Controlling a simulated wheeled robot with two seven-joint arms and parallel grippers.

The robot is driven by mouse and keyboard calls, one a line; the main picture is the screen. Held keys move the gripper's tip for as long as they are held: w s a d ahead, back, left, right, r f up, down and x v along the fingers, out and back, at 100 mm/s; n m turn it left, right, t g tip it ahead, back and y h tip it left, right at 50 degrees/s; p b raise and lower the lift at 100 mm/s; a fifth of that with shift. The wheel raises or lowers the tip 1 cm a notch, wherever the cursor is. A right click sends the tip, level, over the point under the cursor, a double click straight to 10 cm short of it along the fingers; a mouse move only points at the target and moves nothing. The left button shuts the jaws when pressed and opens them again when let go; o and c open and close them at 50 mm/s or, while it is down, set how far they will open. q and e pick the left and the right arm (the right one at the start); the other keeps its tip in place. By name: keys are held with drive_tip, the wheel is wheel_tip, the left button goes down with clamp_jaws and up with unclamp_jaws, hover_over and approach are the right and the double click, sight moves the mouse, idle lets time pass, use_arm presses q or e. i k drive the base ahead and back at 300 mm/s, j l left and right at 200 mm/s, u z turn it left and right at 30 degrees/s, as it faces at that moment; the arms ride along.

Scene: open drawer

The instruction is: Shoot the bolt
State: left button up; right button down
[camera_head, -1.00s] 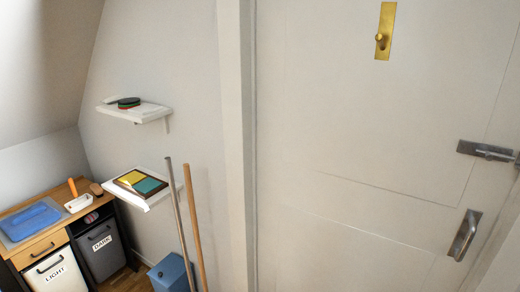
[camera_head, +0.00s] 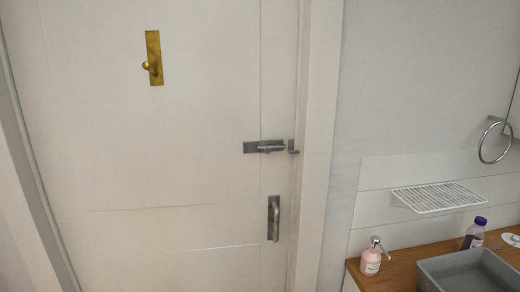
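A grey metal bolt (camera_head: 265,147) is mounted flat on the white door (camera_head: 180,120), near its right edge. A small metal catch (camera_head: 293,147) sits just right of it, at the door frame. Whether the bolt's rod reaches into the catch is too small to tell. A metal door handle (camera_head: 273,218) is upright below the bolt. A brass plate with a knob (camera_head: 153,58) is higher on the door, to the left. Neither of my grippers is in view.
Right of the door frame (camera_head: 318,140) is a wooden counter with a grey basin (camera_head: 468,270), a pink soap dispenser (camera_head: 371,258) and a purple-capped bottle (camera_head: 475,233). A white wire rack (camera_head: 437,197) and a towel ring (camera_head: 494,140) are on the wall above.

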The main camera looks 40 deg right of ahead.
sight(268, 148)
drive_tip(key=z, duration=1.25)
